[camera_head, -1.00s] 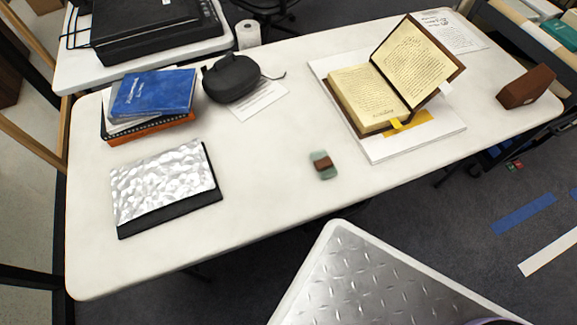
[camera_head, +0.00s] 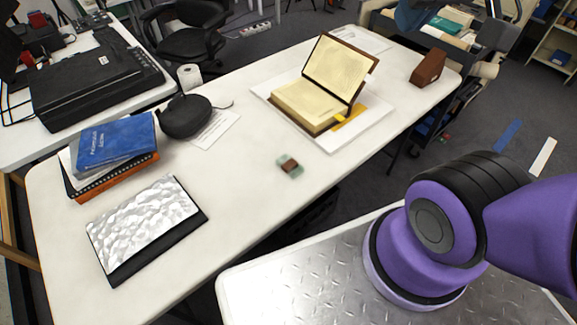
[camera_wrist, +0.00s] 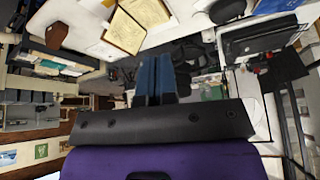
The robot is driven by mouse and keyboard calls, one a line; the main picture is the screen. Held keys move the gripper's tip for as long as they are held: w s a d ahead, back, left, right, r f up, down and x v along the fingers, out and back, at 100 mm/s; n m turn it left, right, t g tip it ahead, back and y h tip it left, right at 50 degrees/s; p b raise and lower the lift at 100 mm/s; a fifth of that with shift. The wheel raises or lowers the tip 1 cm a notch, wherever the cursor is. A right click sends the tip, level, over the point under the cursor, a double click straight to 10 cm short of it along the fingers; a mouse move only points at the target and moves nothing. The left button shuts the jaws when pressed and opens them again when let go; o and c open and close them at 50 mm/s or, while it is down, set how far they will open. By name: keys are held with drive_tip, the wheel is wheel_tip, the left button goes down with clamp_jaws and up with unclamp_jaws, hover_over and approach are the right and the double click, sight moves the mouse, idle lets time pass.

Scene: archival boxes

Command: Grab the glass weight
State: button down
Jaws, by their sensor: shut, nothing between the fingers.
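The glass weight (camera_head: 289,166) is a small, pale green, see-through block with a brown patch in its middle. It lies on the white table (camera_head: 245,205) near its front edge, in front of the open book. I cannot make it out in the wrist view. My gripper (camera_wrist: 155,72) shows in the wrist view as two blue fingers close together beyond a dark bar. It is shut and empty, and apart from the weight. My purple and black arm fills the right of the head view.
The open book (camera_head: 310,97) rests on a white board behind the weight. A black case (camera_head: 186,116), a stack of blue and orange books (camera_head: 115,145) and a silver-topped folder (camera_head: 146,225) lie to the left. A brown block (camera_head: 428,67) stands far right. Bare table surrounds the weight.

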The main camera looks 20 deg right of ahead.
idle(0.3)
drive_tip(key=c, duration=1.3)
unclamp_jaws()
drive_tip(key=shift+w+a, duration=0.1)
drive_tip(key=shift+w, duration=0.05)
drive_tip(key=o, duration=1)
drive_tip(key=w+m, duration=0.1)
drive_tip(key=w+a+f+m+y, duration=0.1)
drive_tip(key=w, duration=0.2)
drive_tip(key=shift+w+a+f+m+g, duration=0.1)
drive_tip(key=shift+a+f+m+g, duration=0.2)
drive_tip(key=shift+f+m+g, duration=0.1)
drive_tip(key=m+g+h, duration=0.1)
drive_tip(key=m+g, duration=0.3)
drive_tip(key=m, duration=2.5)
hover_over(289, 164)
drive_tip(key=shift+f, duration=24.05)
